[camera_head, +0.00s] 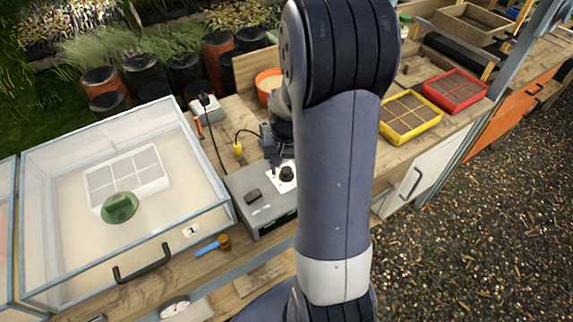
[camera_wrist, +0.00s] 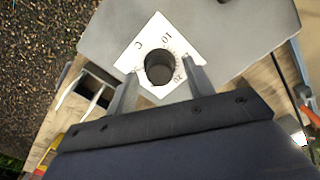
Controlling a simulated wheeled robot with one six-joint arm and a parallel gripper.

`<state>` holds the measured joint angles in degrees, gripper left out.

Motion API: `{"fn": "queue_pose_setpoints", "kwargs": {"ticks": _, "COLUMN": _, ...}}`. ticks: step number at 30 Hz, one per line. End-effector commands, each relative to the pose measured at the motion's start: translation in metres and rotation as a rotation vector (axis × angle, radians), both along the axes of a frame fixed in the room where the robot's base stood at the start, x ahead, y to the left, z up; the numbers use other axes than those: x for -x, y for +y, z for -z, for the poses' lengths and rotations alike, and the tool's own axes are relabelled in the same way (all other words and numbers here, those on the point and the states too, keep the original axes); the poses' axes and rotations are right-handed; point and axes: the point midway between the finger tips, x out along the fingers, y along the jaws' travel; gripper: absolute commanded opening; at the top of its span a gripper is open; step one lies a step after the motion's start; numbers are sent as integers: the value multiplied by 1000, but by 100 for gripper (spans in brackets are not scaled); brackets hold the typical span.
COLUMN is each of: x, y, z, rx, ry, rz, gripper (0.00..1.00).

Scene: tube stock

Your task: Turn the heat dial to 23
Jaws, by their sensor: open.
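The heat dial is a dark round knob (camera_wrist: 159,68) on a white scale plate (camera_wrist: 137,54) with printed marks, among them 10 and 20. It stands on top of a grey control box (camera_head: 262,200); the knob also shows in the head view (camera_head: 287,174). The knob's pointer is too dark to read. My gripper (camera_wrist: 160,88) is open, with one finger on each side of the knob's near edge in the wrist view. I cannot tell whether the fingers touch it. In the head view my arm hides part of the box.
A clear-lidded propagator (camera_head: 120,200) with a black handle stands left of the box. A blue-handled tool (camera_head: 208,248) lies on the bench in front. Yellow (camera_head: 411,117) and red (camera_head: 455,91) trays stand to the right. An orange pot (camera_head: 268,84) and a cable are behind the box.

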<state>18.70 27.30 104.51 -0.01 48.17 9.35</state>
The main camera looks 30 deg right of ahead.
Motion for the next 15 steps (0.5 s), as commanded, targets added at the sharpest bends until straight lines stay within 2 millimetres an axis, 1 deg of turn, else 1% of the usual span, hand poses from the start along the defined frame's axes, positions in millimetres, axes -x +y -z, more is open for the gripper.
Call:
{"fn": "queue_pose_setpoints", "kwargs": {"ticks": 7, "x": 0, "y": 0, "z": 1, "rx": 0, "ry": 0, "rz": 0, "gripper": 50}}
{"fn": "queue_pose_setpoints", "kwargs": {"ticks": 8, "x": 0, "y": 0, "z": 1, "rx": 0, "ry": 0, "rz": 0, "gripper": 48}}
{"fn": "queue_pose_setpoints", "kwargs": {"ticks": 15, "x": 0, "y": 0, "z": 1, "rx": 0, "ry": 0, "rz": 0, "gripper": 29}}
